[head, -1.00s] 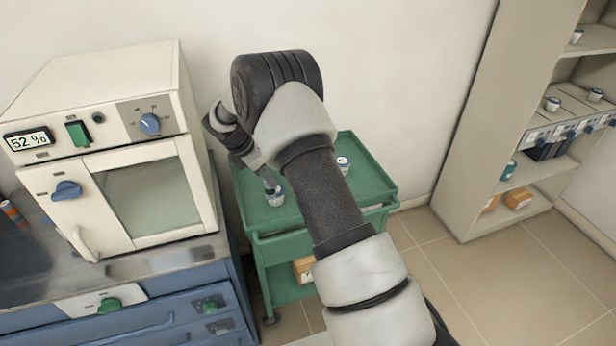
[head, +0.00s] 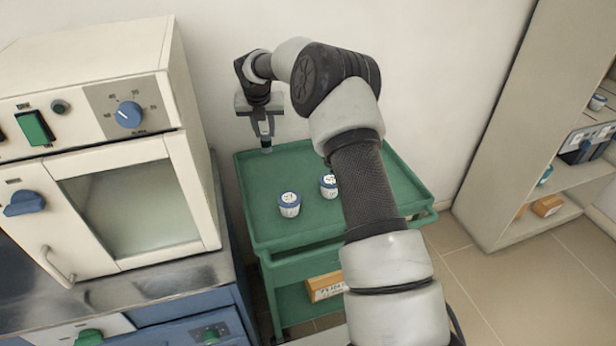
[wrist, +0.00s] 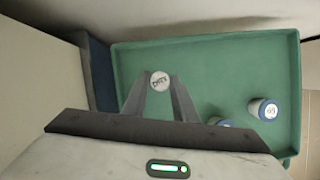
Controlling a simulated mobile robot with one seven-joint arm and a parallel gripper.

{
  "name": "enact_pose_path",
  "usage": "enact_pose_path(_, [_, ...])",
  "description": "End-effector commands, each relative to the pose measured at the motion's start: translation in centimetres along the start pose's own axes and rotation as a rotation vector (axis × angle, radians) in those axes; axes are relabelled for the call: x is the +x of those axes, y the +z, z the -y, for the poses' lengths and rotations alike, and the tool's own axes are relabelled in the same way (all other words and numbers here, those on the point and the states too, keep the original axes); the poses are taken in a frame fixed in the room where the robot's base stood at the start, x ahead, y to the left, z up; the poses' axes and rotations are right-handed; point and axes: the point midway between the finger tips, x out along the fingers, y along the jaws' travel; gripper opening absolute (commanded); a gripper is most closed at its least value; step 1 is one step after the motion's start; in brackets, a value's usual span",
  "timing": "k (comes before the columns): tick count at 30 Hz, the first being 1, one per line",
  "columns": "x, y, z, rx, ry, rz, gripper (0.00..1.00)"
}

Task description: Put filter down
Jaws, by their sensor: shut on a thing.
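My gripper (head: 265,134) is shut on a small round piece (head: 266,150), seemingly the filter, above the back left part of the green cart's top tray (head: 385,190). In the wrist view the fingertips (wrist: 160,84) hold it, and its pale round face (wrist: 159,79) carries dark lettering too small to read surely. I cannot tell whether it touches the tray.
A white furnace (head: 120,190) with a glass door stands on a metal-topped bench (head: 160,285) left of the cart. A shelf unit (head: 500,130) stands at the right. A box (head: 325,286) lies on the cart's lower shelf. The tray's back and right areas look clear.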

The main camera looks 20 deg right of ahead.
Motion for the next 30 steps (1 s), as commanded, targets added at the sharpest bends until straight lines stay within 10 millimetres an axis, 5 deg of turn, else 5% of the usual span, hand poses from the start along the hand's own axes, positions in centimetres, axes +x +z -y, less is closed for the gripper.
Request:
enact_pose_path(19, [8.5,-3.6,0.0,0.0,-0.001,-0.002,0.0])
enact_pose_path(30, [9.0,-3.8,0.0,0.001,-0.001,-0.001,0.0])
